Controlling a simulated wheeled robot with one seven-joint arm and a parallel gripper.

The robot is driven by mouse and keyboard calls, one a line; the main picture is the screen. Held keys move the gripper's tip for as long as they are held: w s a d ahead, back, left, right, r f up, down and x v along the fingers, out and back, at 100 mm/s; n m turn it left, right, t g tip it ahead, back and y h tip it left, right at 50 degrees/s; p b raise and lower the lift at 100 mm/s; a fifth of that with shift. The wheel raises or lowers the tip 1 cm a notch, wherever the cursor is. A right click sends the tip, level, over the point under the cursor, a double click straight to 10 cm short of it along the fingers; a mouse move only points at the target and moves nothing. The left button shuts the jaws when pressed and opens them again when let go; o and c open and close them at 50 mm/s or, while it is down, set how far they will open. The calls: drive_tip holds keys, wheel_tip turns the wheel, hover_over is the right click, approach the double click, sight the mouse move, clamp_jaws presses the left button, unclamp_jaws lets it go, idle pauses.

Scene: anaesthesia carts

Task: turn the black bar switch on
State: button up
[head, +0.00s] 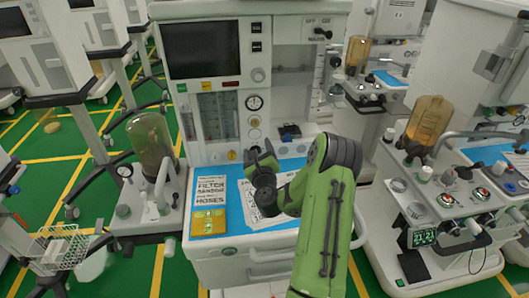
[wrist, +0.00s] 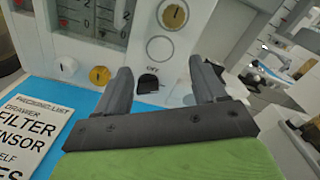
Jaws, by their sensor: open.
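A black switch (wrist: 148,82) with the label OFF above it sits low on the cart's white front panel. In the wrist view it shows between my gripper's fingers, below a round white port. My gripper (wrist: 160,65) is open and empty, its two fingers pointing at the panel. In the head view my gripper (head: 261,150) is low in front of the panel and seems to hide this switch. A second black switch (head: 322,32) sits on the upper right panel beside an OFF label, well above my gripper. I cannot tell either setting for certain.
A round gauge (head: 254,102) is above my gripper, and a yellow knob (head: 232,155) is to its left. Other carts stand close on both sides.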

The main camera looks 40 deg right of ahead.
drive_tip(key=f+b, duration=0.8)
drive_tip(key=shift+s+a, duration=0.2)
drive_tip(key=shift+s, duration=0.15)
drive_tip(key=p, duration=0.1)
drive_tip(key=w+d+r+p, duration=0.1)
drive_tip(key=p, duration=0.1)
drive_tip(key=shift+w+r+p, duration=0.1)
drive_tip(key=shift+w+p, duration=0.15)
drive_tip(key=shift+p, duration=0.05)
drive_tip(key=p+x, duration=0.3)
drive_tip(key=x, duration=0.2)
drive_tip(key=shift+s+p, duration=0.1)
drive_tip(key=shift+p, duration=0.2)
drive_tip(key=shift+w+d+f, duration=0.3)
drive_tip(key=shift+w, duration=0.05)
drive_tip(key=c, duration=1.1)
